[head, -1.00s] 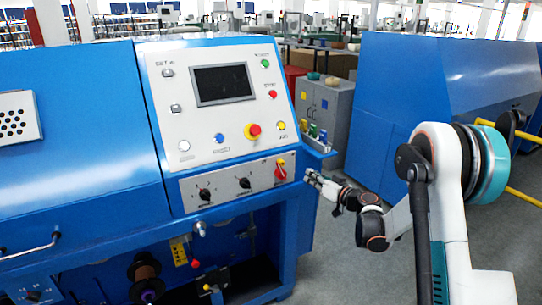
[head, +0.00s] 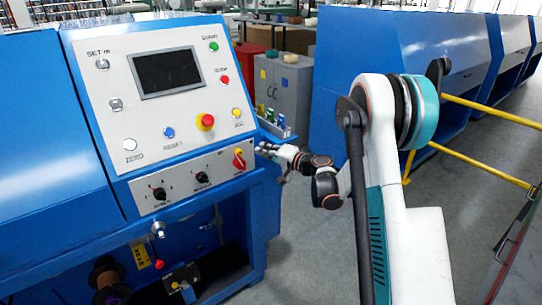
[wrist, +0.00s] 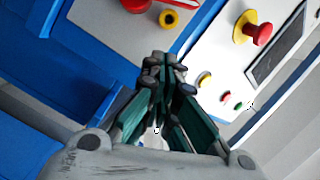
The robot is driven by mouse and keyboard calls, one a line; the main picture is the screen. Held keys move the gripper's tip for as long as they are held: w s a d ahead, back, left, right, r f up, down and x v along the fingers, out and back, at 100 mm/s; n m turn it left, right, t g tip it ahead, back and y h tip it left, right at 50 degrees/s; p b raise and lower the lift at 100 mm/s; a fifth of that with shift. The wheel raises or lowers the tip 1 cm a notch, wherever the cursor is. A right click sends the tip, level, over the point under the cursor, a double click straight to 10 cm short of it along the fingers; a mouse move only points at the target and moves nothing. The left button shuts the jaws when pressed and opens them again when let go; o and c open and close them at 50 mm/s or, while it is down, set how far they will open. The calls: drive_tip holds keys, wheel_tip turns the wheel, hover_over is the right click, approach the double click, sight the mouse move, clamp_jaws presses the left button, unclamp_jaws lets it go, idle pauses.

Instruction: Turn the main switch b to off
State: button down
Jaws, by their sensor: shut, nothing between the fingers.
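The main switch b is probably the red rotary handle with yellow at its top (head: 239,159), on the right end of the grey lower panel of the blue machine. In the wrist view a red part (wrist: 135,4) is cut by the top edge, with a yellow ring (wrist: 168,18) beside it. My gripper (head: 261,150) is shut and empty, just right of the switch and slightly above it in the head view, with a small gap in the picture. In the wrist view its closed fingertips (wrist: 163,70) lie below the red part. I cannot tell the depth gap.
Left of the switch are two black knobs (head: 201,178). Above is the white panel with a red emergency stop (head: 205,122), a yellow button (head: 236,113) and a dark screen (head: 166,71). A grey cabinet (head: 283,88) stands behind. Yellow rails (head: 490,115) run at the right.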

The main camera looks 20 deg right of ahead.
sight(239, 152)
drive_tip(key=a, duration=0.1)
drive_tip(key=w+a+f+b, duration=0.1)
drive_tip(key=a, duration=0.1)
drive_tip(key=a+f+b, duration=0.1)
drive_tip(key=a, duration=0.1)
drive_tip(key=shift+w+a, duration=0.1)
drive_tip(key=shift+w, duration=0.15)
drive_tip(key=n, duration=0.1)
drive_tip(key=a+n+h, duration=0.1)
drive_tip(key=shift+s+a+r+n, duration=0.15)
drive_tip(key=shift+s+a+n, duration=0.05)
drive_tip(key=shift+a+n, duration=0.1)
drive_tip(key=shift+r, duration=0.1)
idle(0.3)
